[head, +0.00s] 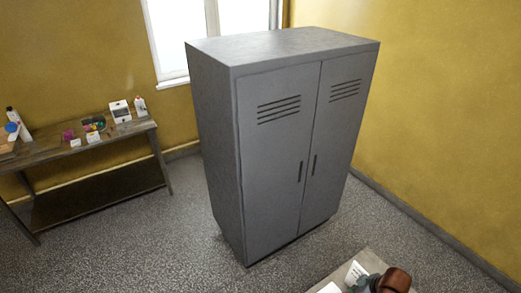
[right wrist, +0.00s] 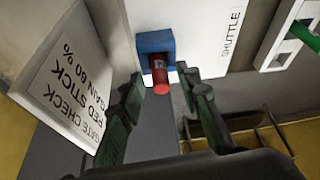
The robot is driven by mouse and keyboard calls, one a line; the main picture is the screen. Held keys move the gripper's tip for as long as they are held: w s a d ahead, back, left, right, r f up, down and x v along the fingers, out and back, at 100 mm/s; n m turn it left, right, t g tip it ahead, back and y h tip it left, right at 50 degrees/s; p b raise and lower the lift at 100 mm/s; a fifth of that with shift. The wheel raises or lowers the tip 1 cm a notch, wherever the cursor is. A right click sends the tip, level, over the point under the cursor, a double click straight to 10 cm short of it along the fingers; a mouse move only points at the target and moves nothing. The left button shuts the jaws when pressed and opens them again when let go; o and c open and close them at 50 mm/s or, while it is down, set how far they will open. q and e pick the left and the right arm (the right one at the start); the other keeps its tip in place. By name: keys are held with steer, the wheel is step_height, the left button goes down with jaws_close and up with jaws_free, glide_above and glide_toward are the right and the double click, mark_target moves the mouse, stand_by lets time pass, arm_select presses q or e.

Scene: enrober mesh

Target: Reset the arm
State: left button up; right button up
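In the right wrist view my right gripper (right wrist: 164,80) is open, its two dark green fingers spread apart. A red stick (right wrist: 161,82) stands between the fingers, with clear space on either side of it. Its far end is at a blue block (right wrist: 154,43) on a white board marked SHUTTLE (right wrist: 205,25). In the head view a table corner (head: 337,279) shows at the lower right, with part of my right arm over it; the fingers cannot be made out there. My left gripper is in neither view.
A sign reading GATE CHECK RED STICK (right wrist: 68,85) stands close left of my right fingers. A white slotted holder (right wrist: 280,35) with a green stick (right wrist: 304,36) is at the right. A grey locker (head: 275,150) and a side table (head: 95,140) stand farther off, with open floor between.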

steer(key=shift+x, duration=0.8)
step_height(320, 180, up, 3)
steer(key=shift+r, duration=0.1)
steer(key=shift+s+a+r, duration=0.15)
steer(key=shift+s+r, duration=0.1)
steer(key=shift+r, duration=0.1)
